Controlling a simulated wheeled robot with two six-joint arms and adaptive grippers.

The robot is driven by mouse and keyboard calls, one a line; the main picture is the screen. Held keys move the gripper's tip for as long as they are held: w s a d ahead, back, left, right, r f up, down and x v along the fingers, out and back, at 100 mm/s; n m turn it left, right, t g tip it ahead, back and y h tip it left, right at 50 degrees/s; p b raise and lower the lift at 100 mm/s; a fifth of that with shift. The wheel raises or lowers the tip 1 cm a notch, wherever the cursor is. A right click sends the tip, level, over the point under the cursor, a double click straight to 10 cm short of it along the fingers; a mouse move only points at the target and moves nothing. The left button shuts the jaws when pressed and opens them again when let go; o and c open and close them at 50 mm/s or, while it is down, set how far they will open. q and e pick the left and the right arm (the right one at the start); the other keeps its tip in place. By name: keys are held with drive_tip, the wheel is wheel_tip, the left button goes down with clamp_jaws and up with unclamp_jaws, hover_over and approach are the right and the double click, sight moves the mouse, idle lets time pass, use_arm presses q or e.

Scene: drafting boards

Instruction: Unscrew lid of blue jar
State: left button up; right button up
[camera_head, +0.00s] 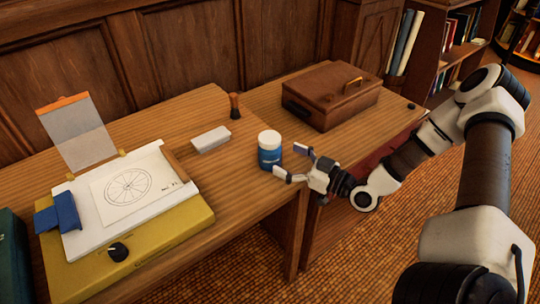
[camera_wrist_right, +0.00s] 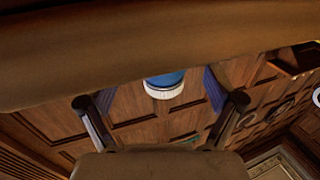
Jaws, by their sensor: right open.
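The blue jar (camera_head: 270,157) stands upright near the front edge of the wooden desk, with its white lid (camera_head: 269,137) on top. My right gripper (camera_head: 296,163) is just right of the jar, open, its fingers pointing toward it. I cannot tell whether a fingertip touches the jar. In the right wrist view, which looks inverted, the blue jar (camera_wrist_right: 163,77) and its white lid (camera_wrist_right: 164,91) show between the two spread fingers. Part of the jar is cut off there by a brown surface. My left gripper is not in view.
A brown case (camera_head: 331,95) stands behind and right of the jar. A white block (camera_head: 211,140) and a dark-topped stamp (camera_head: 235,106) are to its left. A yellow drafting board (camera_head: 170,235) with a drawing fills the left.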

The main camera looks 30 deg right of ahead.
sight(280, 154)
drive_tip(key=x, duration=0.2)
drive_tip(key=b+x, duration=0.1)
drive_tip(key=x, duration=0.1)
drive_tip(key=shift+w+a+f, duration=0.1)
drive_tip(key=shift+a+f, duration=0.1)
drive_tip(key=shift+a, duration=0.1)
drive_tip(key=shift+d+r, duration=0.15)
drive_tip(key=shift+c, duration=0.4)
drive_tip(key=c, duration=1.5)
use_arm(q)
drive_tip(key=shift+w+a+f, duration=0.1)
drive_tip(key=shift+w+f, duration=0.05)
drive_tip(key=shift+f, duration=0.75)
use_arm(e)
drive_tip(key=shift+r, duration=0.35)
use_arm(q)
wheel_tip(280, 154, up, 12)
drive_tip(key=p, duration=1.2)
use_arm(e)
drive_tip(key=v, duration=1.8)
drive_tip(key=shift+f, duration=0.1)
